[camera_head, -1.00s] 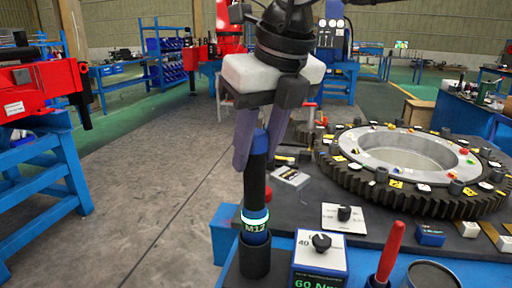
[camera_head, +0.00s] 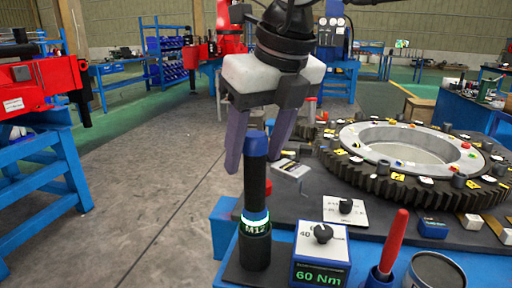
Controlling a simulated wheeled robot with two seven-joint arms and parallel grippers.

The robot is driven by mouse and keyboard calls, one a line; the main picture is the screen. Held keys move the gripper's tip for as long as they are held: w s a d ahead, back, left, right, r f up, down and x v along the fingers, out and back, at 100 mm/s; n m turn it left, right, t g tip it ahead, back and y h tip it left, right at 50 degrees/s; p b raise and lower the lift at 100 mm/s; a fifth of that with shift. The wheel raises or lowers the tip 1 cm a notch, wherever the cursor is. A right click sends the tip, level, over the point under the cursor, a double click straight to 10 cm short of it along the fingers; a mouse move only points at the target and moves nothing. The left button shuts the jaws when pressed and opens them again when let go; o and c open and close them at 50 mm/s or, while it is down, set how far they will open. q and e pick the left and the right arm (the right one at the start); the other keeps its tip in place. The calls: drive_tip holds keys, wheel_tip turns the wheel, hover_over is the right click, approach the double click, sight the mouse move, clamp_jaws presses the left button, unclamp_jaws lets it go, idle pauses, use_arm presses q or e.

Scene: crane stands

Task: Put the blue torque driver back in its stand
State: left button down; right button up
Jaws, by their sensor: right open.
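The blue torque driver (camera_head: 255,180) stands upright at the front left of the dark bench top, with a blue cap, a black shaft and a lit ring above an "M12" label. Its lower end is inside a black cylindrical stand (camera_head: 255,250). My right gripper (camera_head: 252,168) is open, its two purple-grey fingers pointing down behind and above the driver's top. From this view I cannot tell whether a finger touches the driver. My left gripper is out of view.
A blue box reading "60 Nm" (camera_head: 320,262) stands right of the stand. Beside it are a red-handled tool (camera_head: 394,243) and a dark cup (camera_head: 436,272). A large toothed ring (camera_head: 400,185) fills the bench behind. The floor on the left is clear.

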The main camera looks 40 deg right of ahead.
drive_tip(key=shift+p+v, duration=1.55)
drive_tip(key=shift+v, duration=0.9)
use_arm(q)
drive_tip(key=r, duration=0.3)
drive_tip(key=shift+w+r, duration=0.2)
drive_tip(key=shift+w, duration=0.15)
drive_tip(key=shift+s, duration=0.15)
use_arm(e)
drive_tip(key=shift+v, duration=1)
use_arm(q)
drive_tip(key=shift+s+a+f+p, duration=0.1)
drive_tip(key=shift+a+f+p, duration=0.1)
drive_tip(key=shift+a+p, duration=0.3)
use_arm(e)
drive_tip(key=v, duration=0.8)
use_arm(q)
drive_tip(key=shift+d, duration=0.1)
use_arm(e)
drive_tip(key=shift+s+r, duration=0.1)
